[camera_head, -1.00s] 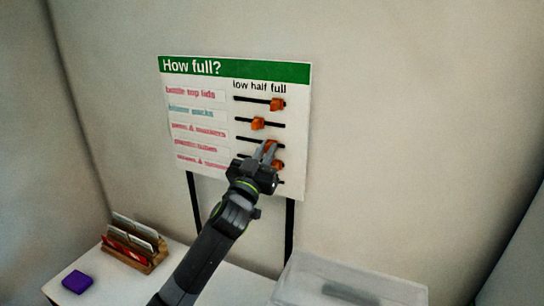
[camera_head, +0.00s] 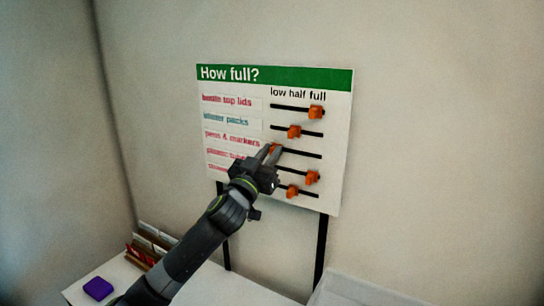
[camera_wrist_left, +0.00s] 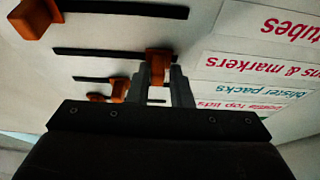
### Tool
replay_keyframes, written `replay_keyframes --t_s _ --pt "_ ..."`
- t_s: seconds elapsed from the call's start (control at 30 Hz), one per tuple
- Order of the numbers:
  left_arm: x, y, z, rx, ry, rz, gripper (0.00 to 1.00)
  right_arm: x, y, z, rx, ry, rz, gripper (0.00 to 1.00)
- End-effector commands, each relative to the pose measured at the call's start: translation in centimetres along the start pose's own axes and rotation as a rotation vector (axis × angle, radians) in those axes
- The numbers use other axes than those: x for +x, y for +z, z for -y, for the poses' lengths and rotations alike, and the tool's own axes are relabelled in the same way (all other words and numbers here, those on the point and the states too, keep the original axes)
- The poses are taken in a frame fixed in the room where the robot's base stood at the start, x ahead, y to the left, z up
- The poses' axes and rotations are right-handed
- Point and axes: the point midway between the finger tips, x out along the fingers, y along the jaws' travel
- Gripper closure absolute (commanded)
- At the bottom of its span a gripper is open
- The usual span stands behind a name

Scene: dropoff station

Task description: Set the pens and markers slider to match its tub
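The "How full?" board (camera_head: 335,150) stands against the wall, with labelled rows and an orange knob on each track. The pens and markers knob (camera_head: 274,147) is at the left end of its track (camera_head: 303,153), under "low". My left gripper (camera_head: 270,153) is at this knob, one finger on each side. In the left wrist view, which shows the board upside down, the knob (camera_wrist_left: 158,62) fills the gap between the fingertips (camera_wrist_left: 160,72). The gripper hides parts of the two lower labels. My right gripper is out of view.
The other knobs are the bottle top lids knob (camera_head: 316,112), blister packs knob (camera_head: 294,132) and two lower ones (camera_head: 312,177). A wooden card holder (camera_head: 140,252) and purple block (camera_head: 98,288) are at lower left. A clear bin's rim (camera_head: 370,290) shows at the bottom.

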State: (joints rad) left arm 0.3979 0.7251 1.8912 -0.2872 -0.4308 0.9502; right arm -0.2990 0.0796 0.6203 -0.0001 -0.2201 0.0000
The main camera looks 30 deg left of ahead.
Motion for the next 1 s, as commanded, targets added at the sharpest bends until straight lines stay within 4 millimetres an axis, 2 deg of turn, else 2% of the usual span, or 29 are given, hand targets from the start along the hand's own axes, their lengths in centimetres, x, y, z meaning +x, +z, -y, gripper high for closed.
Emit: replay_keyframes --t_s 0.03,0.1,0.37,0.53,0.67,1.0 --pt "0.0 0.0 0.0 0.000 0.000 0.000 0.74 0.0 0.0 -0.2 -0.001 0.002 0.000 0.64" --pt "0.0 0.0 0.0 0.000 0.001 0.000 0.65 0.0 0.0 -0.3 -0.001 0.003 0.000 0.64" --pt "-0.1 0.0 -0.1 -0.001 0.002 -0.001 0.65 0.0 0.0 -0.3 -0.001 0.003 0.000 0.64" --pt "-1.1 0.2 0.0 0.001 0.002 -0.001 0.65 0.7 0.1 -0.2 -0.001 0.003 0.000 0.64" --pt "-3.1 0.5 -0.1 0.003 0.004 -0.001 0.65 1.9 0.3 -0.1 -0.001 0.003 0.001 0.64" --pt "-10.4 0.5 0.1 0.008 0.003 0.003 0.65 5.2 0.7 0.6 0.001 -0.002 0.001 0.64"
